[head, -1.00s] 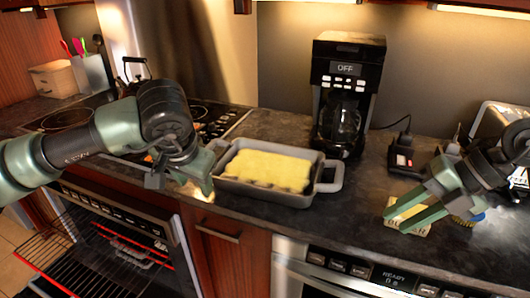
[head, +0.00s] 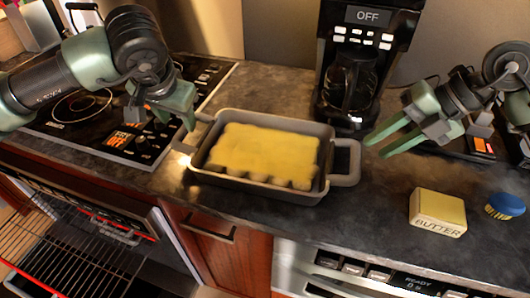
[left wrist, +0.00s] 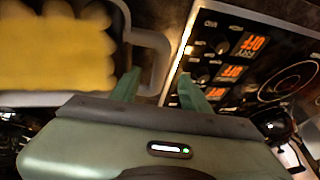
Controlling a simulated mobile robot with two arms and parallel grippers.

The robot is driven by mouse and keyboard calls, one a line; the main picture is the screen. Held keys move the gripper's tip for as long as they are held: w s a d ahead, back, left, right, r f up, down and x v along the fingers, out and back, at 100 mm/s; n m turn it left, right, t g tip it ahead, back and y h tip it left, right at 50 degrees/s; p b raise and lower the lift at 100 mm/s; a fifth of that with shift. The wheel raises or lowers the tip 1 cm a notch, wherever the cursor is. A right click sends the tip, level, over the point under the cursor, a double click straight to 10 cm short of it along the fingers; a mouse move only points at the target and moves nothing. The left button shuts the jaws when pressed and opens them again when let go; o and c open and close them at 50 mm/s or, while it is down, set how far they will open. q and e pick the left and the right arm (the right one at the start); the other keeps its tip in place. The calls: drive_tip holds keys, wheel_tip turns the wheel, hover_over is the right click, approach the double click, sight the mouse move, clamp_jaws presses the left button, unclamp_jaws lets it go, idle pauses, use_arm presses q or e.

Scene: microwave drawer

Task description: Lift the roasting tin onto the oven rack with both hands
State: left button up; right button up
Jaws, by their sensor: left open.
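The grey roasting tin (head: 262,190), filled with a yellow food, sits on the dark counter with a handle at each end. My open left gripper (head: 187,120) is at its left handle (head: 187,138). In the left wrist view, that handle (left wrist: 158,45) lines up with the gap between my left fingers (left wrist: 158,88); I cannot tell whether they are around it. My right gripper (head: 372,142) is open and empty, just right of and above the right handle (head: 347,162). The wire oven rack (head: 50,243) is extended at the lower left.
A coffee maker (head: 364,70) stands behind the tin. A butter box (head: 437,213) and a blue-topped brush (head: 505,205) lie to the right. The cooktop (head: 120,125) is to the left. Bare counter lies in front of the tin.

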sight(183, 128)
use_arm(q)
drive_tip(key=x, duration=0.7)
drive_tip(key=shift+w+a+f, duration=0.1)
drive_tip(key=shift+f, duration=0.15)
use_arm(e)
drive_tip(key=x, duration=0.7)
drive_tip(key=shift+w+a+f, duration=0.1)
drive_tip(key=shift+f, duration=0.1)
use_arm(q)
drive_tip(key=c, duration=0.7)
use_arm(e)
drive_tip(key=c, duration=0.7)
use_arm(q)
clamp_jaws()
use_arm(e)
clamp_jaws()
use_arm(q)
drive_tip(key=shift+w+r, duration=0.15)
drive_tip(key=shift+r, duration=0.1)
use_arm(e)
drive_tip(key=shift+w+r, duration=0.15)
drive_tip(key=shift+r, duration=0.1)
